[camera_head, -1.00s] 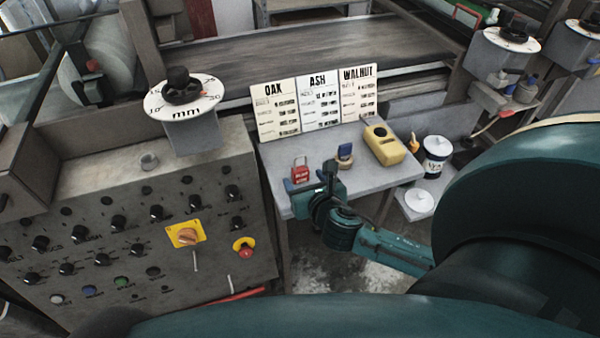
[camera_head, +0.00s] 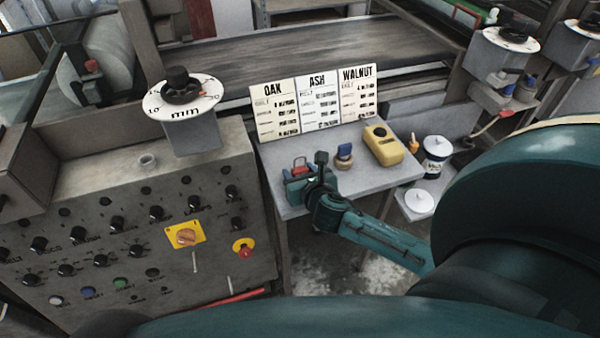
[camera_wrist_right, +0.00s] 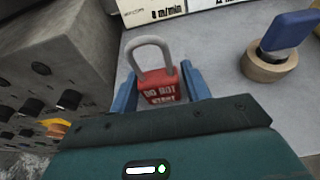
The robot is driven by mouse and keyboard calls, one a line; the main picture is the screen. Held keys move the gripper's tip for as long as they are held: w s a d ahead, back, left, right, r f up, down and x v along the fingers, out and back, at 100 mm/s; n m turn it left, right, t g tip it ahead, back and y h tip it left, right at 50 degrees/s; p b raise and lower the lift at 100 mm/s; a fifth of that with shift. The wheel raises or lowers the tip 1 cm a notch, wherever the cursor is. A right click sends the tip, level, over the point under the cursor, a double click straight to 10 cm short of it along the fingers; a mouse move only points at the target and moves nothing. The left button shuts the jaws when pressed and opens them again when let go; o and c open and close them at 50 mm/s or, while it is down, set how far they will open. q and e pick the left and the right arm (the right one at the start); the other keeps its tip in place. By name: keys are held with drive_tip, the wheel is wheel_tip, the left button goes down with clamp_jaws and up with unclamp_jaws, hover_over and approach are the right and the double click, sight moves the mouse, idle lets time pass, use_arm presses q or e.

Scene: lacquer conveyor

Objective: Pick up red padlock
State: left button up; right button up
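The red padlock (camera_wrist_right: 160,86) has a grey shackle and white lettering that reads "DO NOT START". In the right wrist view it stands upright between the two blue fingers of my right gripper (camera_wrist_right: 160,90). The fingers are open, one on each side of it, and a small gap shows on the right. In the head view the padlock (camera_head: 300,164) is mostly hidden behind my right gripper (camera_head: 300,175), and only its top shows on the small grey table (camera_head: 365,175). My left gripper is not in view.
A blue-handled stamp-like object on a round wooden base (camera_head: 344,157) stands right of the padlock. A yellow device (camera_head: 383,146) lies further right. OAK, ASH and WALNUT cards (camera_head: 318,103) stand behind. A grey control panel (camera_head: 120,225) with knobs is left of the table.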

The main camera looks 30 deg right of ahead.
drive_tip(key=c, duration=0.7)
wheel_tip(320, 180, up, 10)
drive_tip(key=shift+p, duration=1.1)
drive_tip(key=shift+c, duration=0.2)
